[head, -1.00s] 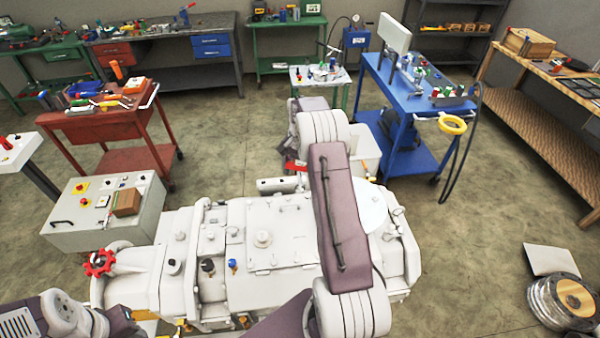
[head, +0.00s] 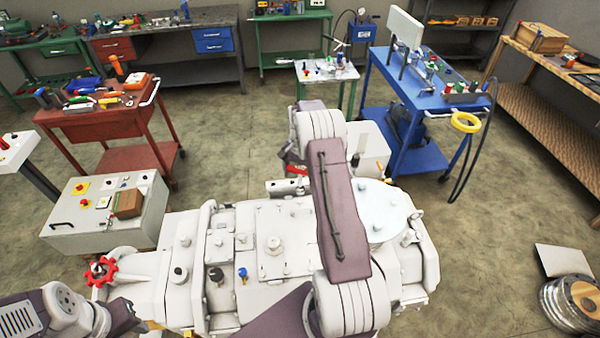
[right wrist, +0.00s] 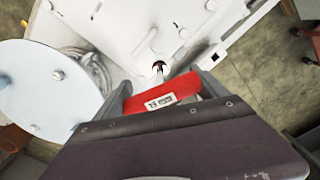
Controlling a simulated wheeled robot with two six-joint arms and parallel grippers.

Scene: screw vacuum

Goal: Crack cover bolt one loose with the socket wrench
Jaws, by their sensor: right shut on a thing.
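The socket wrench (right wrist: 138,102) has a red body and a bright metal end (right wrist: 158,67). My right gripper (right wrist: 166,86) is shut on the red body in the right wrist view. The metal end points at the white pump housing (right wrist: 135,30). I cannot tell whether it touches a bolt. In the head view the wrench (head: 297,170) shows as a small red patch beside the pump (head: 270,212), partly hidden by my right arm. A pale round cover (right wrist: 40,100) with bolts (right wrist: 58,75) lies left of the wrench. My left gripper is outside the view.
A grey control box (head: 105,210) stands left of the pump. A red cart (head: 110,125) with tools is behind it. A blue cart (head: 430,100) stands at the back right. A stack of metal discs (head: 572,305) lies on the floor at right. Floor between them is clear.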

